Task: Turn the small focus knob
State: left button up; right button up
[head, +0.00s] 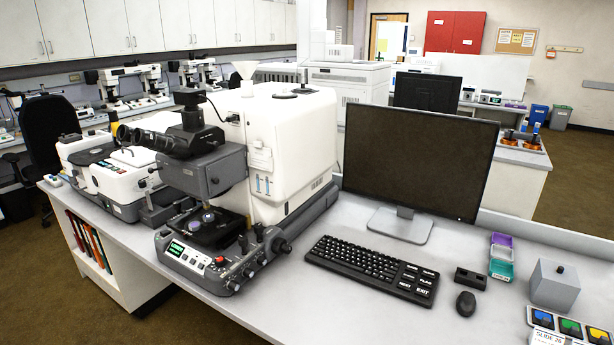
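The infrared microscope stands on the grey bench left of centre, with a white housing (295,150), a dark grey head (203,174) and black eyepieces (150,137). Its control base (192,262) has a green-lit display, several buttons and a red button. Dark knobs sit at the base's right front: a larger one (280,245) on the side and smaller ones (259,230) near it. I cannot tell for certain which is the small focus knob. Nothing touches the knobs. Neither of my grippers is in view.
Right of the microscope are a keyboard (373,268), a monitor (415,160), a mouse (466,304), a small black block (470,279), coloured trays (502,257) and a grey box (555,284). The bench (300,305) is clear in front of the keyboard.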

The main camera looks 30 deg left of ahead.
aim_at(285, 248)
jog(key=u, duration=0.95)
